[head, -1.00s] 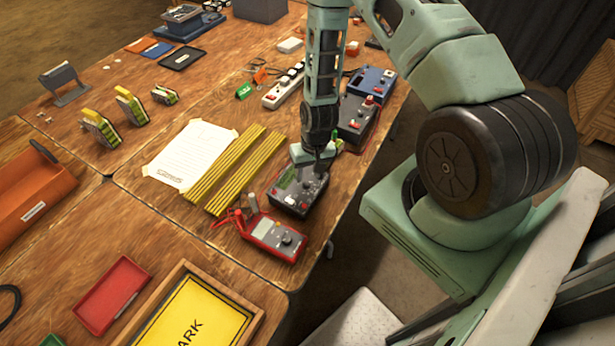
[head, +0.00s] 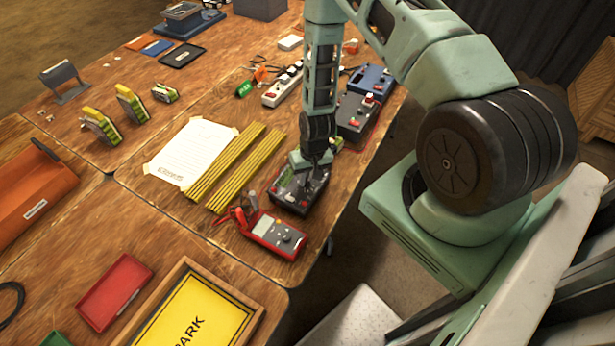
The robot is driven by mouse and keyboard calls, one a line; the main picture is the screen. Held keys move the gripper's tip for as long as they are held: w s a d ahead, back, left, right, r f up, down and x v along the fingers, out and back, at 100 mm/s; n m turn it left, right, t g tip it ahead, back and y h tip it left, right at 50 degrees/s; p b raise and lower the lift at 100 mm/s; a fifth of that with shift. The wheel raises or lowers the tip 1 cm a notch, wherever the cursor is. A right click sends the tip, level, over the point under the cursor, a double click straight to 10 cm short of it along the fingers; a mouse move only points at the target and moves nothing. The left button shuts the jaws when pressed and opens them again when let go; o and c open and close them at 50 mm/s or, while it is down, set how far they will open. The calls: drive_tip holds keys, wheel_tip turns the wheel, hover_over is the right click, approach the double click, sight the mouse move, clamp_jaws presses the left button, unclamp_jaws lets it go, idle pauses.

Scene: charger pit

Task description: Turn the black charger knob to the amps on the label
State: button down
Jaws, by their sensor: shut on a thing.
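The dark charger (head: 290,200) lies on the table's right part, behind the red multimeter. My gripper (head: 314,176) points down over the charger's back right part, with its fingertips at the charger's top face. It is shut on what appears to be the black knob, which the fingers hide. I cannot read the knob's setting or any label figures from here. A white paper sheet (head: 190,153) is taped to the table left of the charger; its writing is too small to read.
A red multimeter (head: 275,233) with leads sits just in front of the charger. Yellow strips (head: 235,170) lie to the left. A grey box (head: 357,112), a blue box (head: 371,80) and a power strip (head: 283,84) stand behind. The table's right edge is close.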

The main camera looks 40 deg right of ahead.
sight(318, 183)
drive_tip(key=shift+m, duration=0.3)
drive_tip(key=shift+m+b, duration=0.9)
drive_tip(key=shift+m, duration=0.3)
drive_tip(key=shift+s+m+t+y+b, duration=0.1)
drive_tip(key=shift+m+t+y+b, duration=0.35)
drive_tip(key=shift+m, duration=0.95)
drive_tip(key=c, duration=1.3)
unclamp_jaws()
drive_tip(key=shift+r, duration=0.1)
drive_tip(key=b+v, duration=0.3)
drive_tip(key=v, duration=1.4)
drive_tip(key=shift+w+a+r, duration=0.2)
drive_tip(key=shift+w, duration=0.05)
